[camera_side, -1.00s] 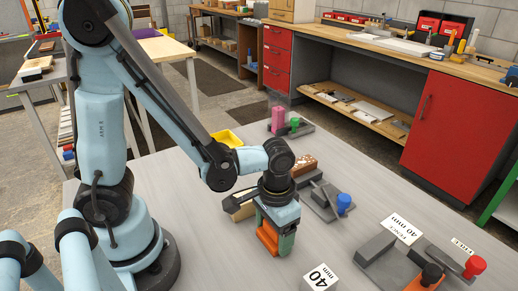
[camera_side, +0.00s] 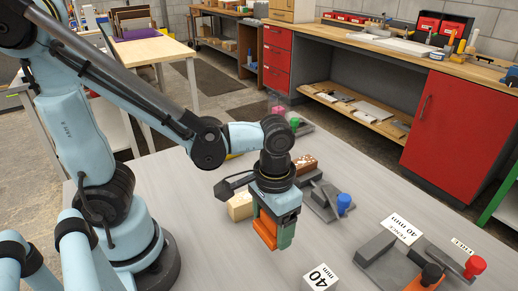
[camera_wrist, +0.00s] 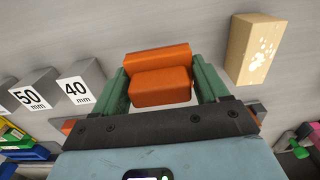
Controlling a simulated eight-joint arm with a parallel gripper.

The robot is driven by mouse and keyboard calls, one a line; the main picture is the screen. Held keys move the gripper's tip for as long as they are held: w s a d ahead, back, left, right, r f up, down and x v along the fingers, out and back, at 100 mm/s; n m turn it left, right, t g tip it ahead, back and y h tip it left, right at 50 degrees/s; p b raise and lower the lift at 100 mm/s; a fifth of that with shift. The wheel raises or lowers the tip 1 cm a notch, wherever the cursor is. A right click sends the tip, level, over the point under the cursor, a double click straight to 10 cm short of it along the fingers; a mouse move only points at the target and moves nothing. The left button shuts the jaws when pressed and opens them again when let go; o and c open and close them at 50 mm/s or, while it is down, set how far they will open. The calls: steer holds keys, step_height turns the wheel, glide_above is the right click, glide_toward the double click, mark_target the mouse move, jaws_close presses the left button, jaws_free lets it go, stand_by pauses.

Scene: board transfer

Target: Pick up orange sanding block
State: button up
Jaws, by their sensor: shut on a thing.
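The orange sanding block (camera_side: 264,234) is between the green fingers of my gripper (camera_side: 274,238). My gripper is shut on it, and the fingers point down over the grey table. In the wrist view the orange block (camera_wrist: 160,76) lies between the two green fingers of my gripper (camera_wrist: 162,82), with a stepped shape. Its underside is hidden, and its height above the table is hard to judge, though it looks a little raised.
A pale wooden block (camera_side: 240,206) stands close behind and left of my gripper. A white-topped 40 mm block (camera_side: 320,277) is at the front. A grey fixture with a blue knob (camera_side: 343,203) is to the right, and another with a red knob (camera_side: 474,266) farther right.

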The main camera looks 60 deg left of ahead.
steer(key=s+d+r, duration=0.5)
steer(key=s+d, duration=0.1)
steer(key=s, duration=0.1)
steer(key=shift+d+r, duration=0.15)
steer(key=shift+r, duration=0.15)
steer(key=shift+w, duration=0.1)
